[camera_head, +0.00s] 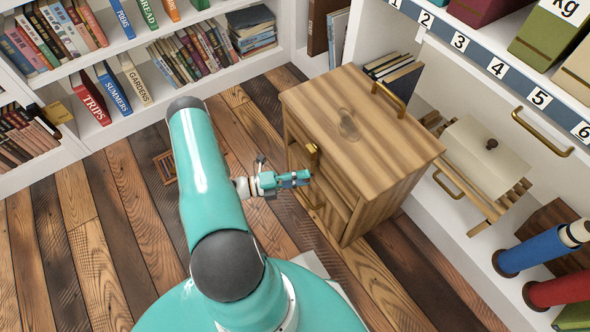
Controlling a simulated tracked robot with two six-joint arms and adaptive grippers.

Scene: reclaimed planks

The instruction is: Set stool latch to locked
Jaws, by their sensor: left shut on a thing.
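The wooden stool (375,120) is a box-like step piece with a heart-shaped mark on its top, standing on the plank floor. A brass latch piece (312,152) shows at the top edge of its left side, with more curved brass below it. My left gripper (302,179) is at this side, its fingers shut at the brass latch. The fingers hide part of the brass, so the exact grip and the latch setting are hard to tell. My right gripper is not in view.
A brass handle (388,99) stands on the stool's top. White bookshelves (108,45) run along the back left. A white shelf unit with a numbered strip (478,55) stands close on the right. A small wooden slatted object (166,167) lies on the floor. The left floor is mostly clear.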

